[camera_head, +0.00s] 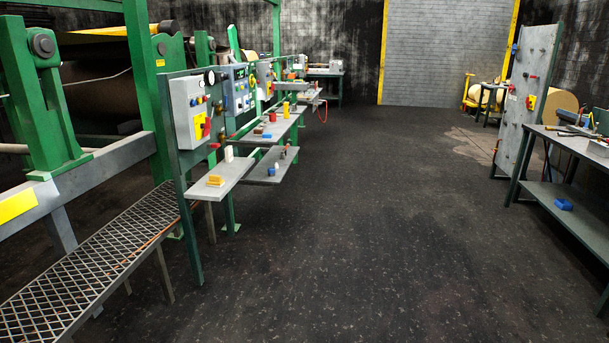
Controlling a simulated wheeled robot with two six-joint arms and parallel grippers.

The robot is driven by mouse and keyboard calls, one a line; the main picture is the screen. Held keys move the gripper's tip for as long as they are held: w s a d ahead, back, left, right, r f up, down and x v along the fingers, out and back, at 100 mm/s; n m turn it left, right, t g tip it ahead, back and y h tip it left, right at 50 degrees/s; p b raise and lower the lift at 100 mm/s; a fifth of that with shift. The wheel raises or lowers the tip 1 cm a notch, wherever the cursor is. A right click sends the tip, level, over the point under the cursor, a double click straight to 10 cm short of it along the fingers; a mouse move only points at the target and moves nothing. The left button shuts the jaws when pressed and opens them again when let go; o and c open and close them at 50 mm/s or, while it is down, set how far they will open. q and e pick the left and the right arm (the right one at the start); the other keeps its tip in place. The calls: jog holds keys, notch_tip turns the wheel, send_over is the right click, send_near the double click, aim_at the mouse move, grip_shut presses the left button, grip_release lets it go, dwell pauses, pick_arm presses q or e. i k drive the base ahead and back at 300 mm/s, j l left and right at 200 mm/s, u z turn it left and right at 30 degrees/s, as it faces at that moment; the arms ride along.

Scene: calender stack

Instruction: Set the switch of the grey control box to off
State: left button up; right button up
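A light grey control box (183,122) is mounted on a green post frame at the left of the head view. A yellow plate with a red switch handle (207,127) is on its front, with small coloured buttons above it. The handle looks tilted, but its exact setting is too small to read. Another box with a blue-grey front (238,90) stands just beyond it. Neither of my grippers is in view.
Small shelves (222,178) with blocks jut out below the boxes. A mesh walkway (90,265) lies at the left. A tall grey panel (527,95) and a workbench (570,147) stand at the right. The dark floor (370,220) between is clear.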

aim_at(207, 124)
jog(key=i, duration=2)
